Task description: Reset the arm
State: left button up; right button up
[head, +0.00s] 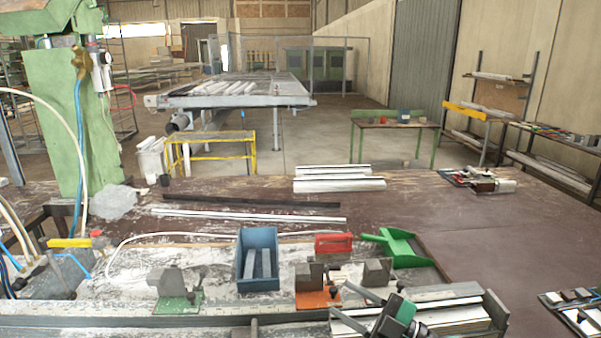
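My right gripper (339,298) shows at the bottom, right of centre, in the head view. Its two grey fingers point up and left and stand apart, with nothing visible between them. It is in front of the orange clamp (318,298) and the long grey profile rail. Its dark and green body covers part of the white profiles behind it. My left gripper is not in view.
A green-based clamp (178,301), a blue bin (258,284) holding grey pieces, a red block (333,243) and a green dustpan (400,247) stand on the dusty bench. White profiles (338,184) lie farther back. The brown surface at right (480,235) is largely clear.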

jog(key=d+f+m+t+h, duration=0.2)
jog(key=d+m+t+h, duration=0.6)
jog(key=m+t+h, duration=0.45)
jog(key=s+d+f+m+g+h, duration=0.3)
jog(key=d+f+m+g+h, duration=0.1)
jog(key=f, duration=0.2)
jog(key=s+d+f+m+g+h, duration=0.2)
jog(key=d+f+m+g+h, duration=0.15)
jog(key=f, duration=0.25)
jog(key=s+a+f+g+y, duration=0.1)
jog(key=s+f+g, duration=0.55)
jog(key=s, duration=0.45)
jog(key=s+a+f+g+y, duration=0.1)
jog(key=s+f+g, duration=0.5)
jog(key=s, duration=0.5)
notch_tip(320, 180, down, 33)
jog(key=n, duration=0.1)
jog(key=s+d+f+g, duration=0.1)
jog(key=s+f, duration=0.8)
jog(key=s+d+f, duration=0.2)
jog(key=s+f, duration=0.7)
jog(key=s, duration=0.1)
jog(key=shift+s+d+f+g+h, duration=0.15)
jog(key=shift+d+f+g+h, duration=0.1)
jog(key=shift+g+h, duration=0.1)
